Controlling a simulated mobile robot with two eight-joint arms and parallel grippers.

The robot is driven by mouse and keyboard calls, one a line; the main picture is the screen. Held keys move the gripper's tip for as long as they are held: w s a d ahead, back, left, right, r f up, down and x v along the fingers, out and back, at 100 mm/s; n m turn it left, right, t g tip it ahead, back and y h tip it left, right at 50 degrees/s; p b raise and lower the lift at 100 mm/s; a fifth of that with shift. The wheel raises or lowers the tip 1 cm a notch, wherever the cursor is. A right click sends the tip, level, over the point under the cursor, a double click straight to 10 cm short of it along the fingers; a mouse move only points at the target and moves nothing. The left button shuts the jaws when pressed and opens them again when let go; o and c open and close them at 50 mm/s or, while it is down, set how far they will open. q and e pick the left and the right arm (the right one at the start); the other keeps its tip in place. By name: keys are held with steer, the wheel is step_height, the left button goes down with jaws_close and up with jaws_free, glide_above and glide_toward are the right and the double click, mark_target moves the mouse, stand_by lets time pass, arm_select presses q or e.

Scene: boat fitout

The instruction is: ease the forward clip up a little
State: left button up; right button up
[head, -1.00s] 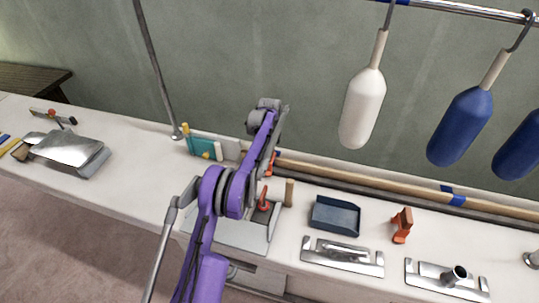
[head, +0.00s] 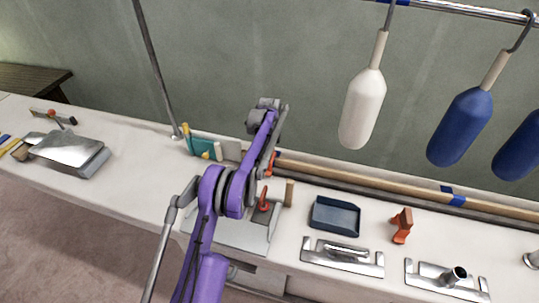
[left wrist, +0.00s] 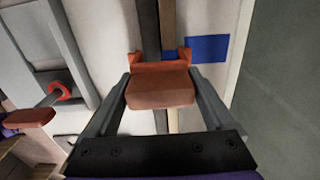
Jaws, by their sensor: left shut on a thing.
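An orange clip with a brown-red block (left wrist: 160,88) sits between the fingers of my left gripper (left wrist: 160,78) in the left wrist view. The gripper is shut on it. The clip's orange prongs lie at a wooden batten (left wrist: 170,15) and a dark strip beside it; how far it is seated cannot be told. In the head view only a small orange part of this clip (head: 271,163) shows behind my purple arm, at the batten (head: 380,186). A second orange clip (head: 402,225) stands apart on the bench to the right. My right gripper is not in view.
Blue tape (head: 453,196) marks the batten. A dark blue tray (head: 335,216) and metal plates (head: 342,257) lie on the bench (head: 120,165). A red-handled tool (left wrist: 58,92) is left of the gripper. White (head: 362,108) and blue (head: 460,125) fenders hang above right.

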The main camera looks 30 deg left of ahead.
arm_select(q)
steer(key=shift+r, duration=0.55)
steer(key=o, duration=1.6)
steer(key=shift+c, duration=0.2)
step_height(320, 180, up, 11)
steer(key=shift+f+p, duration=0.2)
steer(key=shift+p, duration=0.25)
steer(key=shift+s+d+r, duration=0.15)
steer(key=shift+d+r, duration=0.05)
steer(key=shift+r, duration=0.15)
steer(key=s+d+r+n+t, duration=0.3)
steer(key=s+d+r+n, duration=0.55)
steer(key=s+d, duration=0.55)
steer(key=s+d+f+n+t, duration=0.1)
steer(key=s+d+f+n, duration=0.1)
steer(key=s, duration=0.6)
steer(key=s+d+f+n, duration=0.2)
steer(key=s+f, duration=0.1)
steer(key=s, duration=0.4)
steer(key=s+d+f+n+t, duration=0.1)
steer(key=s+d+f+n, duration=0.1)
steer(key=s, duration=0.6)
steer(key=shift+s+d+f+n+t, duration=0.35)
steer(key=shift+f+n, duration=0.1)
steer(key=shift+f, duration=0.2)
